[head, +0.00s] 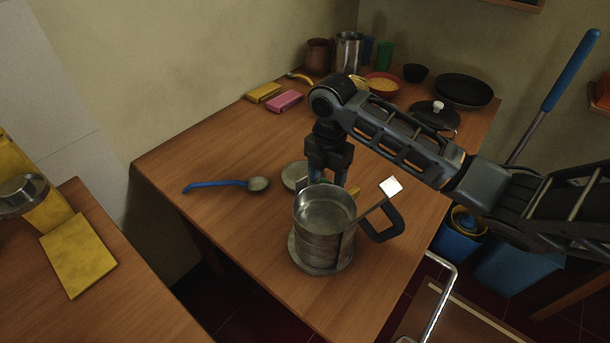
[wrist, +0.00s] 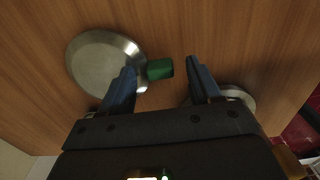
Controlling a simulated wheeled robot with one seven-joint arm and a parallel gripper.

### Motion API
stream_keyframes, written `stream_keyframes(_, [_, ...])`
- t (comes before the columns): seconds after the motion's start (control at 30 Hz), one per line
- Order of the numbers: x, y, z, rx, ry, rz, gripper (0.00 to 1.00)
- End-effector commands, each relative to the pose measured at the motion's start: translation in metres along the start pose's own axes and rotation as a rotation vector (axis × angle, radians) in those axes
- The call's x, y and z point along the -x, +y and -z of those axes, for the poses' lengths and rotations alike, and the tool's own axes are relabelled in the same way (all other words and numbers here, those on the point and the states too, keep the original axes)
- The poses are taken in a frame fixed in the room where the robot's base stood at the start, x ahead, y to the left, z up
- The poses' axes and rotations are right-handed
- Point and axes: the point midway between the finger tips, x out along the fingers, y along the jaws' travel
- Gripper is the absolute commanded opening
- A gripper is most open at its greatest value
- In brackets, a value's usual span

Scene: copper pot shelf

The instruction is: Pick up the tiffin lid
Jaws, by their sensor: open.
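A small round metal disc, which looks like the tiffin lid (head: 292,176), lies on the table just left of my gripper, partly hidden by it. My gripper (head: 329,180) points down, open, behind a metal pot with a black handle (head: 325,245); its fingertips are mostly hidden in the head view. In the wrist view my open gripper (wrist: 160,80) has a green piece (wrist: 160,69) between its fingers. A larger round metal thing (wrist: 100,58) lies left of the fingers, and another metal rim (wrist: 246,99) shows behind the right finger. I cannot tell which of these is the lid.
A blue-handled ladle (head: 225,185) lies to the left. Pink (head: 285,101) and yellow (head: 264,92) sponges, cups, bowls and a black pan (head: 463,90) stand at the back. The pot stands close in front of my gripper.

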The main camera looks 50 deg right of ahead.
Motion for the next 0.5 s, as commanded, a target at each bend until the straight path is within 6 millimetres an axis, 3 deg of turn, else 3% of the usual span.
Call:
stream_keyframes(0.1, [0.0002,0.0001,0.0001,0.0,0.0,0.0,0.63])
stream_keyframes(0.5, [0.0006,0.0002,0.0001,0.0,0.0,-0.001,0.24])
